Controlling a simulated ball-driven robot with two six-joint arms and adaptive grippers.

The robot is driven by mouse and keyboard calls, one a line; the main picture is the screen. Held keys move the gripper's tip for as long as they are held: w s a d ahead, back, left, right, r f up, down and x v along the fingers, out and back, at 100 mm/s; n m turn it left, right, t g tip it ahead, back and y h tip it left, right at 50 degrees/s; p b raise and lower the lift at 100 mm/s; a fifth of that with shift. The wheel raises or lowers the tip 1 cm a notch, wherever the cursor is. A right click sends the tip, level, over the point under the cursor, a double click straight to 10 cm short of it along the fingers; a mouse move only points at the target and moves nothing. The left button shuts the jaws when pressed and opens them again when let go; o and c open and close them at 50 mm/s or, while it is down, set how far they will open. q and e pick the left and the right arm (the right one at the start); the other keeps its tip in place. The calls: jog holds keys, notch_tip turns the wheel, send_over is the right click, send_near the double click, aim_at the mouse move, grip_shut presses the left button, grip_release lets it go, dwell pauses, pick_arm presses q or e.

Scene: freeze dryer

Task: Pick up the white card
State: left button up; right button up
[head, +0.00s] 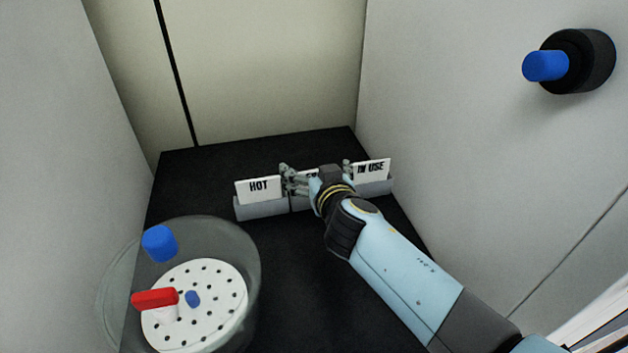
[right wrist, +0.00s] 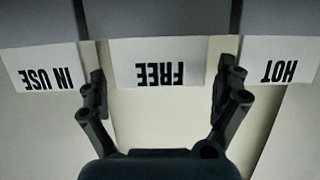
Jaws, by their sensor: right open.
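Three white cards with black print stand in a row in grey holders. The HOT card (head: 258,189) is at the left in the head view, and the IN USE card (head: 371,170) is at the right. The middle card is mostly hidden there behind my right gripper (head: 316,174). In the right wrist view the middle FREE card (right wrist: 158,64) appears upside down, between the IN USE card (right wrist: 42,72) and the HOT card (right wrist: 281,63). My right gripper (right wrist: 163,85) is open, with one finger near each side edge of the FREE card. Contact cannot be told. My left gripper is out of view.
The grey holder (head: 262,208) stands on a black surface (head: 300,280) between pale walls. A clear round chamber (head: 250,262) with a white perforated disc and red and blue parts is at the lower left. A black and blue knob (head: 580,62) sticks out from the right wall.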

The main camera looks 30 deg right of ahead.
jog(key=shift+c, duration=2.6)
jog(key=c, duration=0.4)
jog(key=shift+r, duration=0.1)
jog(key=shift+c, duration=0.2)
jog(key=shift+r, duration=0.2)
notch_tip(320, 180, up, 4)
jog(key=shift+f+p, duration=0.1)
jog(key=shift+p, duration=1.15)
jog(key=s+d+r+p, duration=0.1)
jog(key=s+d+r, duration=0.2)
jog(key=s+r, duration=0.3)
jog(key=s, duration=0.5)
jog(key=shift+s+r, duration=0.2)
jog(key=shift+r, duration=0.15)
jog(key=o, duration=0.5)
jog(key=c, duration=0.9)
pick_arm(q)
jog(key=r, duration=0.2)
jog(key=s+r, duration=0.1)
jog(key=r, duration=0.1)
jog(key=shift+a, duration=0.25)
